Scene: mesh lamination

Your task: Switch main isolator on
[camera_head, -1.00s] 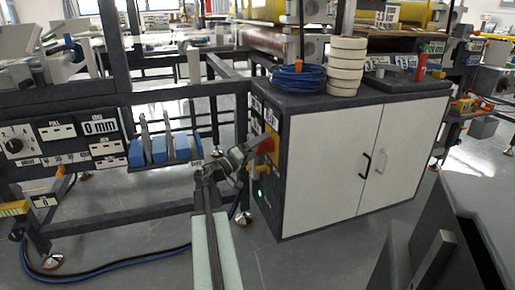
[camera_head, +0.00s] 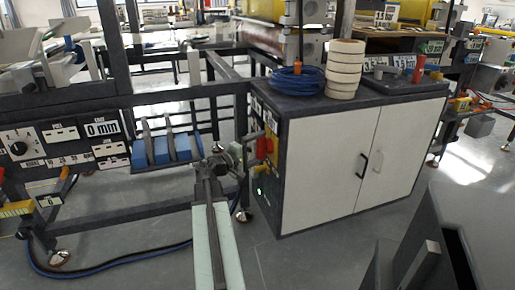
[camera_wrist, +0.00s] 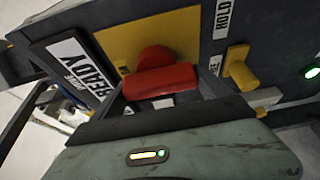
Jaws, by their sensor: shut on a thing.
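The main isolator is a red rotary handle (camera_head: 262,148) on a yellow plate, on the narrow left face of the dark cabinet. In the wrist view the red handle (camera_wrist: 160,82) lies roughly across the picture, in front of a round red hub on the yellow plate (camera_wrist: 117,42). My gripper (camera_head: 248,148) reaches the handle from the left. In the wrist view the dark fingers of my gripper (camera_wrist: 162,97) stand on either side of the handle and are shut on it. The plate's lettering is mostly hidden.
A yellow knob (camera_wrist: 240,75) and a lit green lamp (camera_wrist: 312,71) sit beside the isolator. Blue cable (camera_head: 296,79) and stacked cream rings (camera_head: 344,68) stand on the cabinet top. A blue-blocked rack (camera_head: 165,150) is left of my arm.

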